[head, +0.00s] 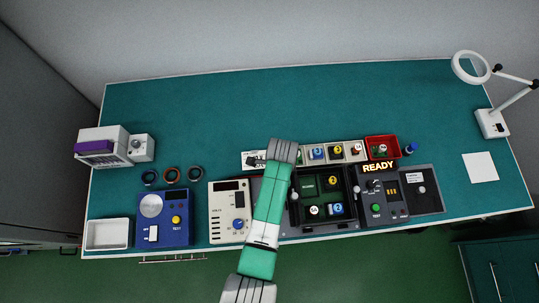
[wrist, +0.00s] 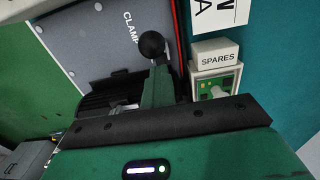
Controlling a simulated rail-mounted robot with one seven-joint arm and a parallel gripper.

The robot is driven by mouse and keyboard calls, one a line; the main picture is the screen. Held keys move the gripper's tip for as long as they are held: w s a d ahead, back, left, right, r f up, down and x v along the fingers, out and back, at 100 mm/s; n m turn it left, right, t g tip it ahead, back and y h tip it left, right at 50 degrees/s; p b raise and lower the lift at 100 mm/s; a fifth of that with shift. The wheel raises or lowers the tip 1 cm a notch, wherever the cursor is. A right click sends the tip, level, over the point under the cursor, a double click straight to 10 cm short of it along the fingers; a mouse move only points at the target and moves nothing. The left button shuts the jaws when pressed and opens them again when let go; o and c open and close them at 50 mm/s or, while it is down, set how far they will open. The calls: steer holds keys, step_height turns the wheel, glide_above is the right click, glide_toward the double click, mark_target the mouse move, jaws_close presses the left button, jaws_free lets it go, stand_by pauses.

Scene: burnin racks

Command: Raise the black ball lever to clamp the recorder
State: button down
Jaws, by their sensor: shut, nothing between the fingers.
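In the wrist view, the black ball (wrist: 152,45) of the lever stands in front of a grey panel (wrist: 95,45) marked CLAMP. My gripper (wrist: 158,75) is shut and empty, its narrow green tip just below the ball; whether they touch I cannot tell. The lever's shaft is mostly hidden. In the head view, my arm reaches over the bench and covers the area left of the dark open fixture (head: 291,213), so the lever and my fingertips are not clear there. I cannot make out the recorder with certainty.
A box labelled SPARES (wrist: 216,55) stands close right of the lever. In the head view, a READY display (head: 378,168) and a red tray (head: 382,141) are right of the fixture. A cream meter (head: 229,205) is left of my arm. The back of the bench is clear.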

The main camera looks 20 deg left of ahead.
steer(key=c, duration=1.4)
jaws_free()
steer(key=shift+o, duration=0.2)
step_height(320, 180, up, 9)
steer(key=p, duration=0.8)
steer(key=shift+p, duration=0.3)
